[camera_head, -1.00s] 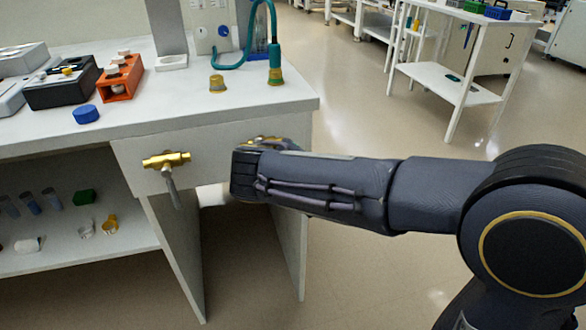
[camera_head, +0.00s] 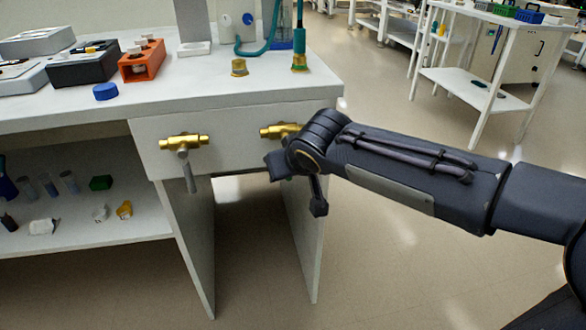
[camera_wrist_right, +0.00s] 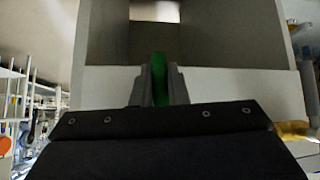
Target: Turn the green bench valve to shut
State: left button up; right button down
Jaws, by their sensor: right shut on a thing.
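Two brass valves are mounted on the bench's front panel. The left brass valve (camera_head: 184,142) has a grey lever hanging straight down. The right brass valve (camera_head: 279,130) is partly covered by my right gripper and wrist in the head view. In the right wrist view a green valve handle (camera_wrist_right: 159,78) stands between the two fingers. My right gripper (camera_wrist_right: 160,88) is shut on it. In the head view the right gripper (camera_head: 281,166) is just below the right valve, and the green handle is hidden there. My left gripper is not in view.
The bench top (camera_head: 200,85) holds an orange rack (camera_head: 141,62), a black box (camera_head: 82,66), a blue cap (camera_head: 105,91) and brass fittings with a teal hose. A lower shelf (camera_head: 100,235) with small items is at left. Open floor lies to the right.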

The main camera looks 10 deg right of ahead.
jog(key=shift+a, duration=0.2)
dwell(0.4)
jog(key=c, duration=1.4)
grip_release()
jog(key=shift+c, duration=0.2)
jog(key=p+v, duration=0.2)
jog(key=v, duration=0.5)
jog(key=shift+s+d+r, duration=0.2)
jog(key=shift+s+r, duration=0.05)
jog(key=shift+s, duration=0.05)
